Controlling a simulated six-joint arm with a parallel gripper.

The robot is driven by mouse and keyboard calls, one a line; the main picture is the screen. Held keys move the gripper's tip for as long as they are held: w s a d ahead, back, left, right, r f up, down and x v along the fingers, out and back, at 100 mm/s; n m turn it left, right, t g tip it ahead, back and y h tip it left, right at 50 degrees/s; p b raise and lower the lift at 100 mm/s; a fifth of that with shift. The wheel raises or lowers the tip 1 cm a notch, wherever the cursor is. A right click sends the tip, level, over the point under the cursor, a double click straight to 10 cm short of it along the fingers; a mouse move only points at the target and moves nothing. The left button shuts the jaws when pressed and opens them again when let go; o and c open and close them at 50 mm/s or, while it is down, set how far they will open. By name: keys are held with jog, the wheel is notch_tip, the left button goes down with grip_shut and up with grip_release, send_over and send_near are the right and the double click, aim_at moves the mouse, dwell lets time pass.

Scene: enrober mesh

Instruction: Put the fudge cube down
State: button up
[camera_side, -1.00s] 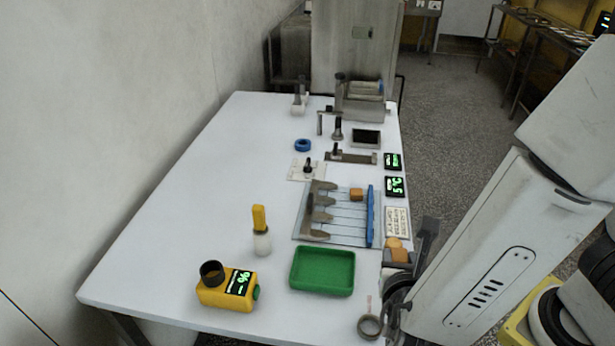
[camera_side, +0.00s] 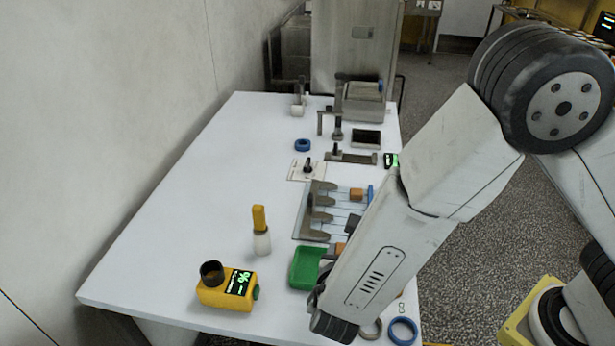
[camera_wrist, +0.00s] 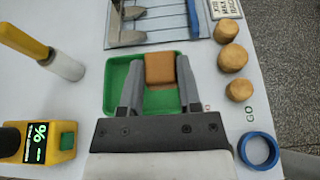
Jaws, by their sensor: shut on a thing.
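My gripper (camera_wrist: 160,88) is shut on a brown fudge cube (camera_wrist: 160,69), one finger on each side. In the wrist view the cube overlaps the far part of the green tray (camera_wrist: 113,95); I cannot tell its height above it. In the side view part of the held cube (camera_side: 340,248) shows beside my arm, which hides most of the gripper and the right part of the green tray (camera_side: 301,270). Another brown cube (camera_side: 356,195) sits on the wire mesh rack (camera_side: 300,227), which also shows in the wrist view (camera_wrist: 112,38).
Several tan rounded pieces (camera_wrist: 232,57) lie right of the tray. A blue ring (camera_wrist: 258,150) is near the front edge. A yellow-handled brush (camera_side: 260,230) and a yellow meter (camera_side: 226,292) stand left.

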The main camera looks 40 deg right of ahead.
jog(key=shift+w+a+f, duration=0.3)
jog(key=shift+w+f, duration=0.5)
jog(key=shift+f, duration=0.25)
jog(key=shift+w+a+f, duration=0.25)
jog(key=shift+w+f, duration=0.55)
jog(key=shift+f, duration=0.25)
jog(key=shift+w+f, duration=0.15)
jog(key=shift+f, duration=0.05)
jog(key=shift+w+a+f, duration=0.1)
jog(key=shift+f, duration=1.5)
jog(key=shift+f, duration=0.15)
jog(key=o, duration=0.9)
